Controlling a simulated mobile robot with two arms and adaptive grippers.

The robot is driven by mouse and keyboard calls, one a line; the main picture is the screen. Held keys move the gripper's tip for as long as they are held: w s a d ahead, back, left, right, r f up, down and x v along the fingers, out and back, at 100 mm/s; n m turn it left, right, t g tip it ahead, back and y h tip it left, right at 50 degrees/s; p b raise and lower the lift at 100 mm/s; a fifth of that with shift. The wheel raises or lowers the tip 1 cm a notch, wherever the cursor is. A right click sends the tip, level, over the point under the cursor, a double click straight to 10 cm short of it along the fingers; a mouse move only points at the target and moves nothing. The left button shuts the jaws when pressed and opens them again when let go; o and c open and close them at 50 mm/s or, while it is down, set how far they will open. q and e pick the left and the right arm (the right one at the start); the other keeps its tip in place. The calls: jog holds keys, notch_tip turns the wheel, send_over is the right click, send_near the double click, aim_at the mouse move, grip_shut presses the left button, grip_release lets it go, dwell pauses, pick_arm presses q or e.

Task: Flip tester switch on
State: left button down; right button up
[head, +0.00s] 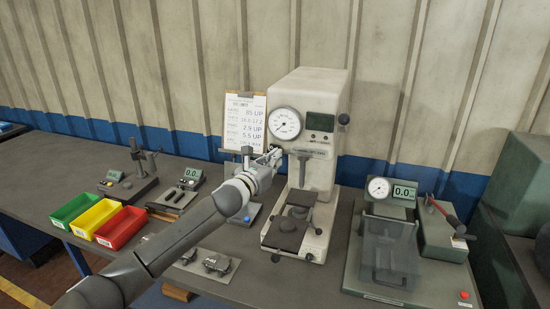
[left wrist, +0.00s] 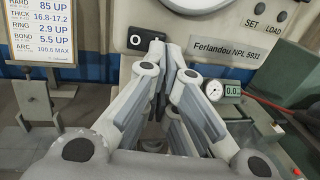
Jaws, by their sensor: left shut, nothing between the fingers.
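The tester (head: 318,92) is a tall cream machine with a round dial (head: 284,124) and a dark display (head: 320,122). In the left wrist view its front panel bears the label "Ferlandou NPL 5931" (left wrist: 222,52). A black switch (left wrist: 137,39) marked with a white "O" shows on that panel, partly hidden by my fingers. My left gripper (head: 275,155) is shut and empty, at the left part of the tester's front panel. In the left wrist view its fingertips (left wrist: 161,48) are just right of the "O"; whether they touch the switch I cannot tell. My right gripper is not in view.
A clipboard sheet (head: 244,120) stands behind my left wrist. Green (head: 74,207), yellow (head: 96,217) and red (head: 121,228) bins sit at left. A clear-boxed gauge device (head: 390,250) stands at right. Metal parts (head: 216,264) lie on the bench below my arm.

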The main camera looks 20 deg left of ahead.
pick_arm(q)
jog(key=shift+w+d, duration=0.1)
jog(key=shift+w, duration=0.05)
dwell(0.3)
jog(key=shift+w+d+n+y+b, duration=0.25)
jog(key=shift+n+y+b, duration=0.15)
jog(key=shift+y, duration=0.2)
jog(key=shift+a, duration=0.15)
